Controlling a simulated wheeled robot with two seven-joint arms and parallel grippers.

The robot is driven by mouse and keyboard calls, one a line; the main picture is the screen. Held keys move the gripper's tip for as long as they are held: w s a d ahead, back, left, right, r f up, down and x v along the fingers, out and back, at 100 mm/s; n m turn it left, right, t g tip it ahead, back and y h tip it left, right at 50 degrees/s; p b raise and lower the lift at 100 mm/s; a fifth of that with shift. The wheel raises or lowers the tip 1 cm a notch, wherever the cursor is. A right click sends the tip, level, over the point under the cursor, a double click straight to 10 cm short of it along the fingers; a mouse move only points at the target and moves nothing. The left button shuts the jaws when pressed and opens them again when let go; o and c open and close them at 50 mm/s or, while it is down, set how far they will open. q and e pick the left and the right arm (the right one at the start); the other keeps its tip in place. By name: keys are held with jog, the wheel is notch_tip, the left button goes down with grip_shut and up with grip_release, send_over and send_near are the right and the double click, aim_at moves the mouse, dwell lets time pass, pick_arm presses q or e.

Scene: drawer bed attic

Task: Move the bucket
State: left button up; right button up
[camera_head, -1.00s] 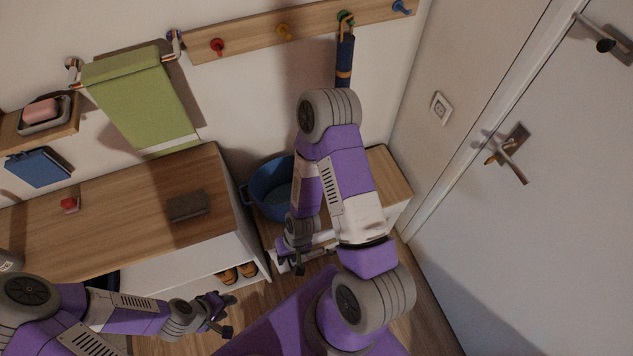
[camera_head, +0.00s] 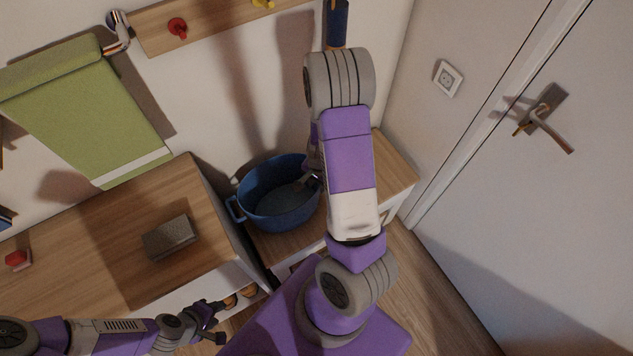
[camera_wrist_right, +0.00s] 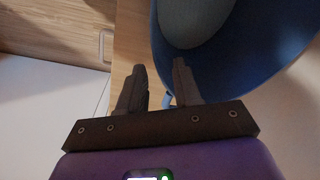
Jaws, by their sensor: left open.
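The blue bucket (camera_head: 255,205) stands upright on a low wooden bench, with a loop handle on its left side. In the head view my right arm covers its right edge, and my right gripper (camera_head: 313,179) is mostly hidden there. In the right wrist view the right gripper (camera_wrist_right: 158,85) has its fingers apart. The bucket (camera_wrist_right: 235,70) fills the upper right, behind the right finger. A small blue piece, perhaps a handle, shows low between the fingers; I cannot tell whether they touch it. My left gripper (camera_head: 214,318) is open and empty, away from the bucket.
A wooden-topped cabinet (camera_head: 90,250) stands left of the bench, bearing a grey-brown block (camera_head: 171,238) and a red object (camera_head: 17,259). A green towel (camera_head: 85,115) and a hook rail (camera_head: 200,20) are on the wall. A white door (camera_head: 540,230) is at right; floor is free before it.

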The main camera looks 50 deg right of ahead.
aim_at(316, 196)
jog(key=f+b, duration=0.1)
jog(key=f, duration=0.1)
jog(key=f+b, duration=0.2)
jog(key=f, duration=0.1)
jog(key=f+b, duration=0.1)
jog(key=f, duration=0.1)
jog(key=shift+w+f, duration=0.3)
jog(key=shift+f, duration=0.05)
grip_shut()
